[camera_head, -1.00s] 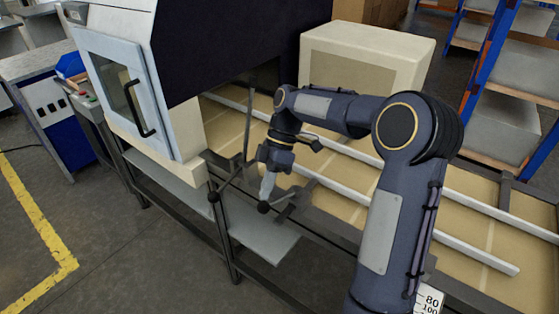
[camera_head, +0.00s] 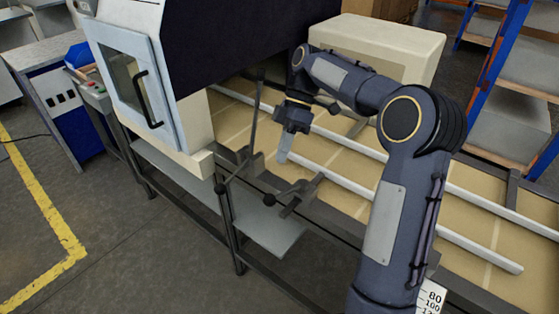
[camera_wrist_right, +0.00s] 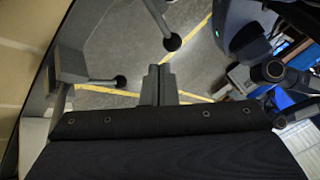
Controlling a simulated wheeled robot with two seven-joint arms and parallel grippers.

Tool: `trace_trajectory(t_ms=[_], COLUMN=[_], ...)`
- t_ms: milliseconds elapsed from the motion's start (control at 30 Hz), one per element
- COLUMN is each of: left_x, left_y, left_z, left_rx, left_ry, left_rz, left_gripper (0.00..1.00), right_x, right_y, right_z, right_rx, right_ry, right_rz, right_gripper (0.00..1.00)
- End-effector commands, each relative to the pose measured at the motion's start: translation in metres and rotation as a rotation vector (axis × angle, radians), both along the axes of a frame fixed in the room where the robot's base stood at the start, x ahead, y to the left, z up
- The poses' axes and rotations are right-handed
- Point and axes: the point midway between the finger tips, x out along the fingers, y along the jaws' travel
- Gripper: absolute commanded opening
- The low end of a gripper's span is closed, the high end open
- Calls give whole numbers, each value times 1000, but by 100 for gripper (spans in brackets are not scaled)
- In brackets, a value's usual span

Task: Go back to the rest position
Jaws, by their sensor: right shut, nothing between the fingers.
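My right arm comes in from the lower right in the head view. Its gripper (camera_head: 283,157) points down over the machine's bed, beside a lever with dark ball knobs (camera_head: 269,199). The right wrist view shows my right gripper's fingers (camera_wrist_right: 159,72) pressed together with nothing between them. Ball-ended handles (camera_wrist_right: 172,42) show just past the fingertips in that view, apart from them. My left gripper does not show in the head view.
A machine with a pale door (camera_head: 128,80) stands at left. A cream box (camera_head: 385,45) sits behind my right arm. White rails (camera_head: 340,180) run across the tan bed. A grey shelf plate (camera_head: 262,228) hangs below. Open floor (camera_head: 120,260) lies at lower left.

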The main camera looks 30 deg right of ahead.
Motion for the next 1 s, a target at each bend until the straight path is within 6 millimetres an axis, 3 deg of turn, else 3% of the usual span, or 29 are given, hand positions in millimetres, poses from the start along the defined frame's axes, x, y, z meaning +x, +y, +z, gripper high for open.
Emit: trace_trajectory(t_ms=[500,633,767,900,1000], left_x=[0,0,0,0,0], left_y=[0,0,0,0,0], left_z=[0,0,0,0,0], left_rx=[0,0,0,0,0], left_ry=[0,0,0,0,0], left_rz=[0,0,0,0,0], left_gripper=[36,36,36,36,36], right_x=[0,-9,-40,-92,-131], right_y=[0,4,16,33,44], right_z=[1,8,22,27,20], right_rx=[-1,-30,-112,-190,-201], right_ry=[0,-4,-17,-43,-60], right_rz=[-1,-48,-219,-519,-748], right_gripper=[0,0,0,0,0])
